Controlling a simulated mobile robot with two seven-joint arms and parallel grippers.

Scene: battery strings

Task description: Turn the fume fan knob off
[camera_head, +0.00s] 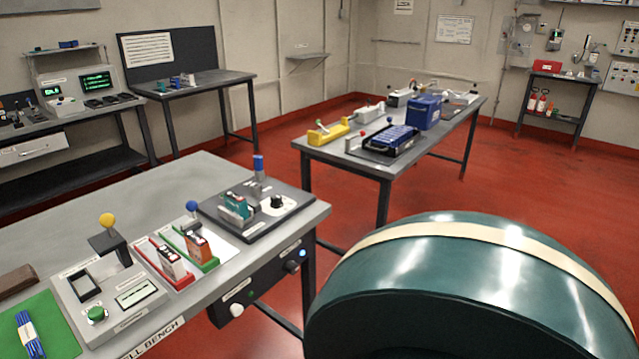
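A black control panel (262,285) is on the front side of the near bench, at its right end. It carries a dark knob (291,267) beside a lit blue-white lamp (302,253), and a pale round knob (236,310) lower left. A second black knob (277,202) sits on a white dial plate on the dark board on the bench top. The labels are too small to read, so I cannot tell which knob is the fume fan's. Neither of my grippers is in view.
The near bench (318,210) holds a grey tester (110,300), red (155,262) and green (190,250) trays, and a green mat (58,335). A second table (350,163) with a blue box (423,112) stands behind. Red floor (350,225) is clear between them.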

